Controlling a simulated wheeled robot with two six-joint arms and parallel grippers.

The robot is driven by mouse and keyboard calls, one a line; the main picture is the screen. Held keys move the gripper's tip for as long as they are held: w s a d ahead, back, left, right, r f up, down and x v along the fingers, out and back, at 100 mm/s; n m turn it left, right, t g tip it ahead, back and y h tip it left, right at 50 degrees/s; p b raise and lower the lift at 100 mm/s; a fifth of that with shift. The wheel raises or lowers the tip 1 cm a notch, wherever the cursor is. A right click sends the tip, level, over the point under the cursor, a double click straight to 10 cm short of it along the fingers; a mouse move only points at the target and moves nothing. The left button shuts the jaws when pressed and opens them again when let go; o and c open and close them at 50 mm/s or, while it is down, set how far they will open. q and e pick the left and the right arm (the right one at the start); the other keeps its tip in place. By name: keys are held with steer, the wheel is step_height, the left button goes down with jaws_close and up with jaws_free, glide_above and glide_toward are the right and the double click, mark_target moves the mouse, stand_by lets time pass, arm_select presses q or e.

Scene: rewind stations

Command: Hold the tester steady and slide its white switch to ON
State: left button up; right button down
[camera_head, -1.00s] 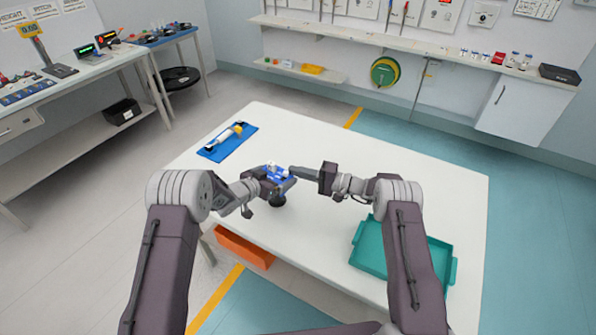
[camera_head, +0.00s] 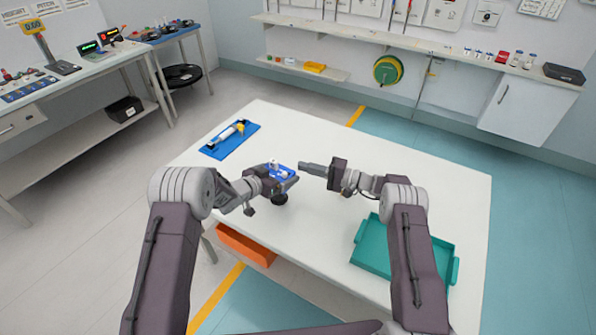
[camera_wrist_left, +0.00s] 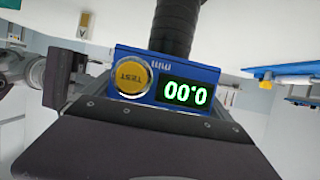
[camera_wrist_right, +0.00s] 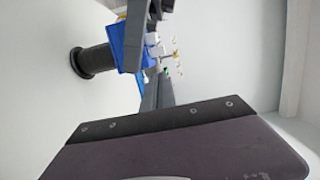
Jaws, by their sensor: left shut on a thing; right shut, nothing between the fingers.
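The tester (camera_head: 283,171) is a small blue box with a black round part below it, held above the table. In the left wrist view the tester (camera_wrist_left: 205,75) shows a yellow TEST button (camera_wrist_left: 130,76) and a lit green display of zeros (camera_wrist_left: 186,93), upside down. My left gripper (camera_head: 273,178) is shut on the tester. My right gripper (camera_head: 302,167) is shut and empty, just right of the tester, with a small gap visible. The right wrist view shows the tester (camera_wrist_right: 130,45) partly behind my finger. Small white parts show near it; the switch's position cannot be made out.
A blue tray (camera_head: 211,153) with a white and yellow item lies at the table's far left. A teal tray (camera_head: 370,262) is at the front right. An orange bin (camera_head: 246,246) is at the left front edge. The white table (camera_head: 420,180) is clear around the back and right.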

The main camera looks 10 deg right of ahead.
steer(key=v, duration=0.8)
steer(key=shift+s+d, duration=0.2)
steer(key=shift+d, duration=0.15)
steer(key=shift+r, duration=0.1)
